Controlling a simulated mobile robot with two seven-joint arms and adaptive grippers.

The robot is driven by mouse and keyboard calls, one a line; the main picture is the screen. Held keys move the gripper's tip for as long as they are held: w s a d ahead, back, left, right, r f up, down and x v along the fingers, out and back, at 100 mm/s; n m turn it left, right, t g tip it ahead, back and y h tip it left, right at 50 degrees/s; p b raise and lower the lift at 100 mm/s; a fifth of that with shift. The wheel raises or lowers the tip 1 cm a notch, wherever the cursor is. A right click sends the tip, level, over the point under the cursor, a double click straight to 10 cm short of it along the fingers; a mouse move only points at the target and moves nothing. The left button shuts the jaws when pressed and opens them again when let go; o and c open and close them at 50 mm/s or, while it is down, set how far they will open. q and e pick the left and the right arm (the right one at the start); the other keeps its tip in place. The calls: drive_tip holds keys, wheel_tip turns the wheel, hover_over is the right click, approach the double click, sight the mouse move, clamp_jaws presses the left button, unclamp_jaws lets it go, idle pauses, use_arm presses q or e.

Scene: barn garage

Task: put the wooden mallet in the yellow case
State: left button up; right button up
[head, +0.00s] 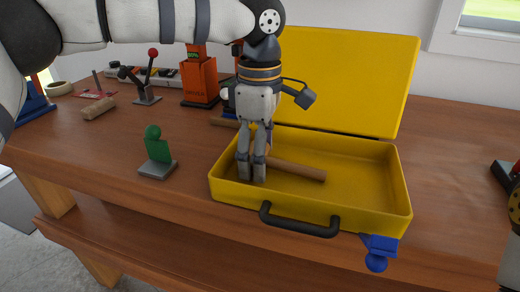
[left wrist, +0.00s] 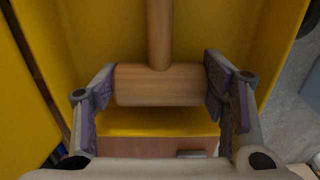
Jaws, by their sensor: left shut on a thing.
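The wooden mallet's brown handle (head: 298,170) shows in the head view, within the outline of the open yellow case (head: 400,195). In the left wrist view the mallet head (left wrist: 158,84) lies crosswise between the two fingers, with its handle running away over yellow. My left gripper (head: 252,172) points down at the left part of the case and is shut on the mallet head. The fingers hide most of the head in the head view. Whether the mallet touches the case floor I cannot tell.
The case's lid (head: 350,80) stands up at the back, and its black handle (head: 298,222) faces front. A green figure on a grey base (head: 156,155) stands left of the case. An orange jack (head: 199,82) stands behind. A blue object (head: 378,252) is at the front right corner.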

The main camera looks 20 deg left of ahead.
use_arm(q)
drive_tip(key=shift+f, duration=0.1)
drive_tip(key=o, duration=1.4)
